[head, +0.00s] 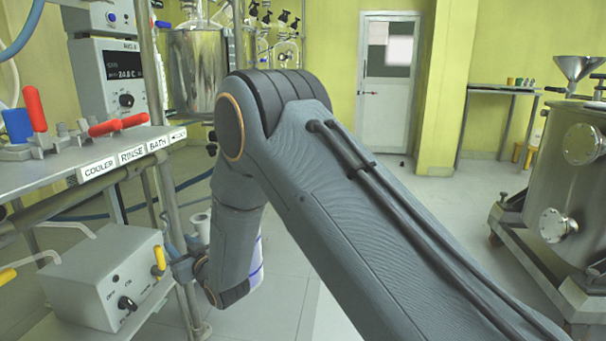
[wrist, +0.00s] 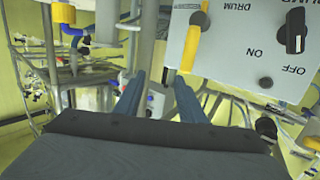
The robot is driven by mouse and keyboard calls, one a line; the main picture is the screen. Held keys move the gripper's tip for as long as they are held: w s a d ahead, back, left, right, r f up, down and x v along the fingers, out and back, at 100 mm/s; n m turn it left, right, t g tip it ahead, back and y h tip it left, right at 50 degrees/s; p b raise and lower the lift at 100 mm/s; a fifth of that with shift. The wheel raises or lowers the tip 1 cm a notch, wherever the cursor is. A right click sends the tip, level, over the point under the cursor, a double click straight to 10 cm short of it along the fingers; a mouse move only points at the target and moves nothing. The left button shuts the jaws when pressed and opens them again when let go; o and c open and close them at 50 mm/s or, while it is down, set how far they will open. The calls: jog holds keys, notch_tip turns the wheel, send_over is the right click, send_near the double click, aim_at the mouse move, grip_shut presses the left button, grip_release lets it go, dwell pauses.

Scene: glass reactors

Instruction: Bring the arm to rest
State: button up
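My arm runs through the middle of the head view and bends down at the left, beside a light grey control box (head: 85,285). My gripper shows small in the head view, close to the box's yellow lever (head: 158,262). In the wrist view my gripper (wrist: 160,80) has its two blue-grey fingers apart, with nothing seen held between them. The box (wrist: 240,55) shows there upside down, with a yellow lever (wrist: 191,46) just beyond the right fingertip and a black knob (wrist: 291,32). I cannot tell whether the finger touches the lever.
A shelf edge (head: 110,160) labelled COOLER, RINSE and BATH stands above the box, with red and blue valve handles on it. A metal vessel (head: 195,72) hangs behind my arm. A steel tank (head: 565,190) stands at the right. Floor is clear towards the white door (head: 388,80).

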jog(key=s+d+r+m+g+h, duration=0.2)
jog(key=s+d+r+g+h, duration=0.35)
jog(key=s+d, duration=0.7)
jog(key=s+d+r+g+h, duration=0.2)
jog(key=s+d+r+g, duration=0.1)
jog(key=s+d, duration=0.9)
jog(key=s+d+r+g+h, duration=0.3)
jog(key=s+d, duration=0.5)
jog(key=s, duration=0.8)
jog(key=d+r+m+h+p, duration=0.1)
jog(key=d+r+m+p, duration=0.2)
jog(key=d+r+p, duration=0.7)
jog(key=d+r+m+p, duration=0.4)
jog(key=d+r+p, duration=0.6)
jog(key=r+p, duration=0.7)
jog(key=shift+d+r+h+p, duration=0.35)
jog(key=shift+p, duration=4.85)
